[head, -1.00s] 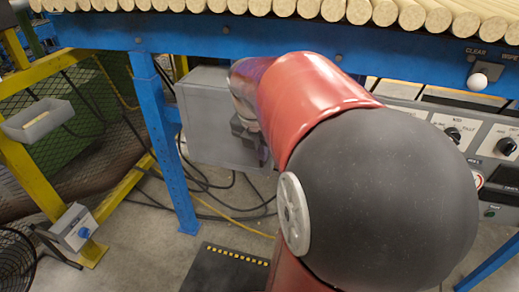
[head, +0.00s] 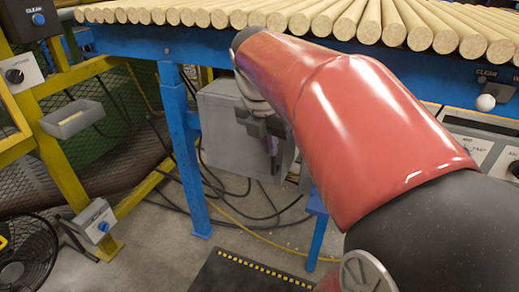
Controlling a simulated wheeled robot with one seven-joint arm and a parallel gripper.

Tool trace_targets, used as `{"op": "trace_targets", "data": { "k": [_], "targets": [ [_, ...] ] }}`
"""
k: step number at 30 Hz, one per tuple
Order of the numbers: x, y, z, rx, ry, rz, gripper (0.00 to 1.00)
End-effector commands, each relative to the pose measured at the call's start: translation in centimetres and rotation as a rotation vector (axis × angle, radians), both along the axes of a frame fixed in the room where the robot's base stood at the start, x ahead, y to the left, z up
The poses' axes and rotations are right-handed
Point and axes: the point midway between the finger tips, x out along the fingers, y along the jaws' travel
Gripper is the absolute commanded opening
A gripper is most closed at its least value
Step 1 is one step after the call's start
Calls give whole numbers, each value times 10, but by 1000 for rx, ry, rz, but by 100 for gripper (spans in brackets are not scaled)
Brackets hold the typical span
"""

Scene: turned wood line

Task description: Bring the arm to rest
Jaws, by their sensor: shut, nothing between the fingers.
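My arm, red and black, reaches in from the lower right toward the upper middle of the head view. My gripper (head: 270,144) hangs at its far end, pointing down, partly hidden behind the red forearm. Its fingers are shut with nothing between them. It shows in front of a grey cabinet (head: 222,140) under the blue frame, apart from the wooden rods above.
A row of turned wood rods (head: 335,22) lies along the blue conveyor frame (head: 150,42). A yellow post frame with a grey tray (head: 72,119) stands left, above a fan (head: 25,262). Cables cross the floor. A control panel (head: 475,145) is at right.

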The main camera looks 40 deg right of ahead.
Motion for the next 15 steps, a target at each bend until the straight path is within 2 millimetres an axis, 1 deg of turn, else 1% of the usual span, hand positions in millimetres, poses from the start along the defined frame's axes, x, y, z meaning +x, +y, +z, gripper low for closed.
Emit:
{"op": "trace_targets", "data": {
  "k": [3,10,13,15],
  "targets": [
    [-1,1,6,-1,-1,0,0],
    [-2,3,6,4,-9,-16,0],
    [-4,13,2,24,-51,-93,0],
    [-7,25,-2,54,-104,-199,0]
  ]
}}
